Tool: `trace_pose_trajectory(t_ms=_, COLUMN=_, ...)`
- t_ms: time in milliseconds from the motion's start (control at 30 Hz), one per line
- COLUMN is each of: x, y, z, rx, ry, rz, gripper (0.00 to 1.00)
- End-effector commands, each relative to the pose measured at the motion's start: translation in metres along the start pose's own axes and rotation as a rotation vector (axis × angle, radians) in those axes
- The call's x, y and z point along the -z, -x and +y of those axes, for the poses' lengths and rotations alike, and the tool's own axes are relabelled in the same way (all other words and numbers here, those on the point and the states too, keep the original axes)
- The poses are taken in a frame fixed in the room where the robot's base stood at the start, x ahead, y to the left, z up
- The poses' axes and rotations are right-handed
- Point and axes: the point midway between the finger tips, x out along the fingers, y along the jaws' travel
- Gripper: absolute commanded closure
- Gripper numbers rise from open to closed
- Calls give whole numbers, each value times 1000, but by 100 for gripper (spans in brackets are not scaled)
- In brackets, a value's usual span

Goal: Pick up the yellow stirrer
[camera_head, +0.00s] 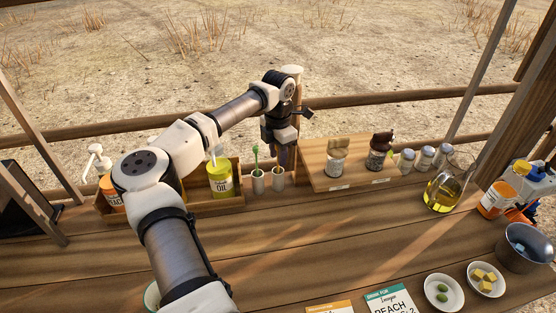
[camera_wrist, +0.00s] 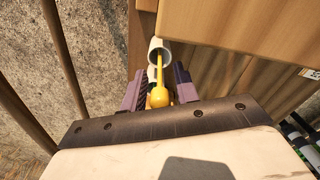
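The yellow stirrer (camera_wrist: 159,96) stands in a small white cup (camera_wrist: 164,47) in the wrist view, its round end nearest the camera. My gripper (camera_wrist: 160,82) is open, with one purple finger on each side of the stirrer and a visible gap to each. In the head view, my gripper (camera_head: 283,155) points down over the right-hand white cup (camera_head: 278,183). The stirrer's upper part is mostly hidden there. A green stirrer (camera_head: 255,155) stands in the neighbouring cup (camera_head: 258,182) to the left.
A wooden tray (camera_head: 225,202) with a yellow oil container (camera_head: 220,178) is left of the cups. A raised board (camera_head: 315,165) with jars is close on the right. A glass oil jug (camera_head: 440,192) stands farther right. The counter in front of the cups is clear.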

Motion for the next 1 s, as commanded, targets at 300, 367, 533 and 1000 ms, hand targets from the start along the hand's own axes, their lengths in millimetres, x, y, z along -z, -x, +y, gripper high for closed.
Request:
trace_pose_trajectory(t_ms=300, x=0, y=0, z=0, rx=0, ry=0, rz=0, gripper=100)
trace_pose_trajectory(t_ms=367, x=0, y=0, z=0, rx=0, ry=0, rz=0, gripper=100)
trace_pose_trajectory(t_ms=533, x=0, y=3, z=0, rx=-1, ry=0, rz=-1, gripper=100)
trace_pose_trajectory(t_ms=1000, x=0, y=82, z=1, rx=-3, ry=1, rz=-1, gripper=100)
